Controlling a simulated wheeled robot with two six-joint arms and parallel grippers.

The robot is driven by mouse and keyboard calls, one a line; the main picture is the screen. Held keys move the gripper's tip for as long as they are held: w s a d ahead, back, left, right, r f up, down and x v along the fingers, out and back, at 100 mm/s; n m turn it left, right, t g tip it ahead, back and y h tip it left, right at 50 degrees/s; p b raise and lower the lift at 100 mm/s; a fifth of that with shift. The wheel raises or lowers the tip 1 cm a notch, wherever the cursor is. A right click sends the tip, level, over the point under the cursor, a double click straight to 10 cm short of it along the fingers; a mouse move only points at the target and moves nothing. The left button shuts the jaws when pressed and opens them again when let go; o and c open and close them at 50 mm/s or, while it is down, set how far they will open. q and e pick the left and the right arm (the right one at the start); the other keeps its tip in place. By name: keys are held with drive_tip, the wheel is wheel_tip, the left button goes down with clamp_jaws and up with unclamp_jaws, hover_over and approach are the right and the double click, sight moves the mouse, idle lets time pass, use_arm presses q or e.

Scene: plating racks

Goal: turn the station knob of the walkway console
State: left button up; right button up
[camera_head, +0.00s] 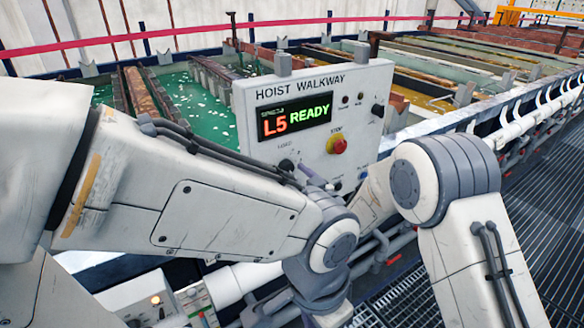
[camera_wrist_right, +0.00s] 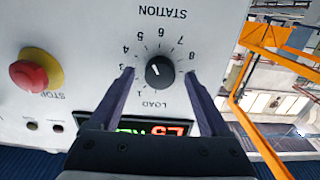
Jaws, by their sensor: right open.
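The walkway console (camera_head: 357,98) is a white panel lettered HOIST WALKWAY, with a lit display (camera_head: 295,117) reading L5 READY. Its station knob (camera_head: 286,165) is round and black, low on the panel. In the right wrist view the knob (camera_wrist_right: 159,72) has a white mark and is ringed by numbers, with STATION and LOAD upside down. I cannot tell which number the mark points at. My right gripper (camera_wrist_right: 160,88) is open, one finger on each side of the knob, with gaps between. It is partly hidden in the head view (camera_head: 312,176). My left gripper is out of view.
A red stop button on a yellow base (camera_head: 336,145) sits right of the knob; it also shows in the right wrist view (camera_wrist_right: 30,75). A smaller black knob (camera_head: 377,111) is at the panel's right. Tanks of green liquid (camera_head: 205,105) lie behind. A grated walkway (camera_head: 545,235) is at right.

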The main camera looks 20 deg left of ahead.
drive_tip(key=shift+w+a, duration=0.2)
drive_tip(key=shift+a, duration=0.1)
clamp_jaws()
